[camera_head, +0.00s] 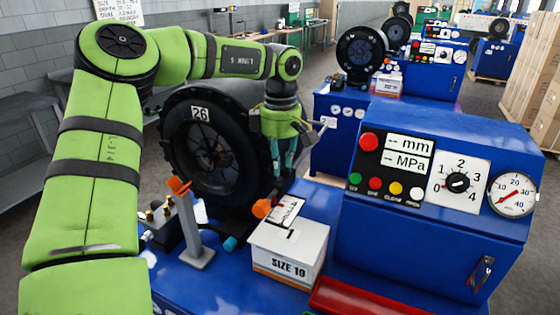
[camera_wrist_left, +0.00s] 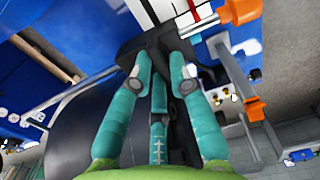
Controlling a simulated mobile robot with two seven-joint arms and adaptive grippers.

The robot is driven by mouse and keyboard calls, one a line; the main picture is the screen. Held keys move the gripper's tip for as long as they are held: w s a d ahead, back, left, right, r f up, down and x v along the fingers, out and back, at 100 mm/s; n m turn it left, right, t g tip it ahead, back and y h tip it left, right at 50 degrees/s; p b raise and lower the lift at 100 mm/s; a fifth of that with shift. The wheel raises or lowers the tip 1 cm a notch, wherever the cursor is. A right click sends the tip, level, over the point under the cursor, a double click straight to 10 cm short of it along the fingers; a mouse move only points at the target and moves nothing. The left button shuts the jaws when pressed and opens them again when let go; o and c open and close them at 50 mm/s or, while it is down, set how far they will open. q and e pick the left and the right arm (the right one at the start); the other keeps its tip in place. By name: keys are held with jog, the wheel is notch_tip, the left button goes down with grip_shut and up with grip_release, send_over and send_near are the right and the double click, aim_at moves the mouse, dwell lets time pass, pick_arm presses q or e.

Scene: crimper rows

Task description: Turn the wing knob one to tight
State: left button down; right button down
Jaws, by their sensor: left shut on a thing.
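My left gripper (camera_head: 284,158) reaches down at the right front edge of the large black crimper head marked 26 (camera_head: 202,140). In the left wrist view its teal fingers (camera_wrist_left: 160,72) close around a dark part (camera_wrist_left: 158,42), which appears to be the wing knob. The fingers hide much of it, and its turned position cannot be read. In the head view the knob does not stand out from the black head behind the fingers. My right gripper is not in view.
A white SIZE 10 box (camera_head: 288,248) stands on the blue bench in front of the gripper. A grey post with an orange top (camera_head: 188,225) stands to the left. The blue control panel (camera_head: 430,245) with dial and gauge is at right, beside a red tray (camera_head: 360,300).

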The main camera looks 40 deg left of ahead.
pick_arm(q)
jog(key=shift+f, duration=0.1)
jog(key=c, duration=1.1)
grip_release()
jog(key=shift+c, duration=0.2)
notch_tip(320, 180, up, 12)
